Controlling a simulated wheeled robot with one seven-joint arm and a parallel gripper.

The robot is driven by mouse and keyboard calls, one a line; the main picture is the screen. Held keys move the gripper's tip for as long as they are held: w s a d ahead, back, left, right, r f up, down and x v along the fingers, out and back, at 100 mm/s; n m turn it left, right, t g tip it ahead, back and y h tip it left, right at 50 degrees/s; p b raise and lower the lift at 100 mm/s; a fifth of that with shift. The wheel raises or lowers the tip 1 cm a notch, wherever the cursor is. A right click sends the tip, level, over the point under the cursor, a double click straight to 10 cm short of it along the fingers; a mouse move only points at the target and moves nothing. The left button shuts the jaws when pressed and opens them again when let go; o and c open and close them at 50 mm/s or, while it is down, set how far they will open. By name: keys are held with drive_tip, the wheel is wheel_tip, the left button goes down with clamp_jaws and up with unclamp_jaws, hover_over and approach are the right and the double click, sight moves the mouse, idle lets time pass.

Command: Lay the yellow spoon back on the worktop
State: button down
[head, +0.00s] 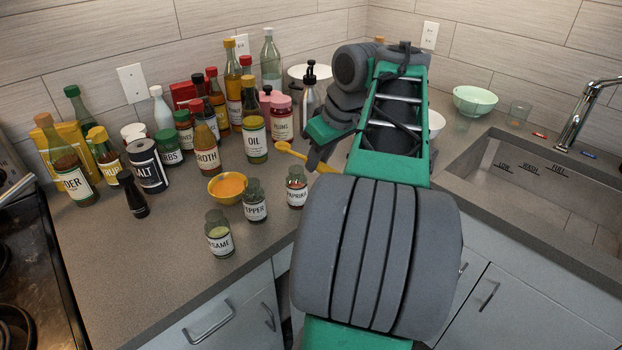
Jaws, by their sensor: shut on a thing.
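The yellow spoon (290,149) is in my gripper (318,160), in the head view. Its rounded end points left, toward the oil bottle, and its other end is hidden at the fingers. My gripper is shut on the spoon, above the worktop (175,262) and behind the paprika jar. My arm hides much of the worktop to the right. I cannot tell how high the spoon is above the surface.
A yellow bowl (228,187) with orange contents stands left of the gripper. The paprika jar (297,187), pepper jar (255,201) and sesame jar (219,234) stand in front. Several bottles crowd the back. A sink (548,185) is at right, a stove (38,275) at left. The front-left worktop is clear.

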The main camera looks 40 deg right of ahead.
drive_tip(key=w+d+f, duration=0.4)
drive_tip(key=w+f, duration=0.1)
drive_tip(key=w+d+f, duration=0.2)
drive_tip(key=w+f, duration=0.1)
drive_tip(key=shift+w+d+b, duration=0.15)
drive_tip(key=shift+d+b, duration=0.15)
drive_tip(key=shift+d, duration=0.1)
drive_tip(key=shift+w+d+f, duration=0.15)
drive_tip(key=shift+f, duration=0.85)
drive_tip(key=shift+w+d+f, duration=0.1)
drive_tip(key=shift+f, duration=0.85)
drive_tip(key=shift+f+b, duration=0.2)
drive_tip(key=shift+b, duration=0.15)
drive_tip(key=c, duration=1.3)
unclamp_jaws()
drive_tip(key=shift+o, duration=0.2)
drive_tip(key=shift+s+r, duration=0.1)
drive_tip(key=shift+r, duration=0.45)
drive_tip(key=p+v, duration=0.3)
drive_tip(key=v, duration=0.8)
